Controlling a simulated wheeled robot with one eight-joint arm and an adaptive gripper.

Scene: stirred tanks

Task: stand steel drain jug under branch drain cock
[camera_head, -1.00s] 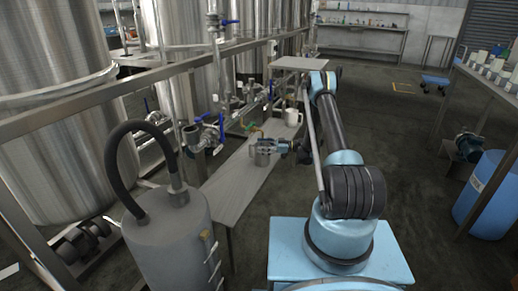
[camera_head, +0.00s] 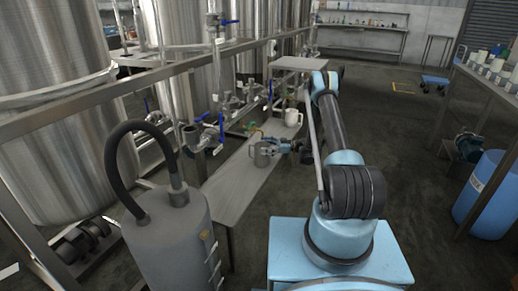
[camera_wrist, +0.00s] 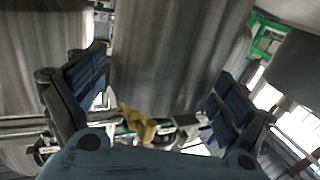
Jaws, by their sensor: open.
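The steel jug (camera_head: 263,156) stands upright on the narrow grey bench below the tank pipework. My gripper (camera_head: 274,148) is at its right side in the head view. In the wrist view my gripper (camera_wrist: 150,100) is open, with a dark finger on each side of a large steel curved surface that looks like the jug (camera_wrist: 170,60). I cannot tell whether the fingers touch it. A small yellow-and-green fitting (camera_head: 252,127) sits just behind the jug. Several blue-handled valves (camera_head: 208,134) hang on the pipes; which one is the branch drain cock I cannot tell.
A pale jug (camera_head: 292,117) stands farther back on the bench (camera_head: 232,190). A raised shelf (camera_head: 300,64) is beyond it. A grey vessel with a black hose (camera_head: 170,235) stands at the near left. The floor right of my arm is clear up to a blue drum (camera_head: 490,195).

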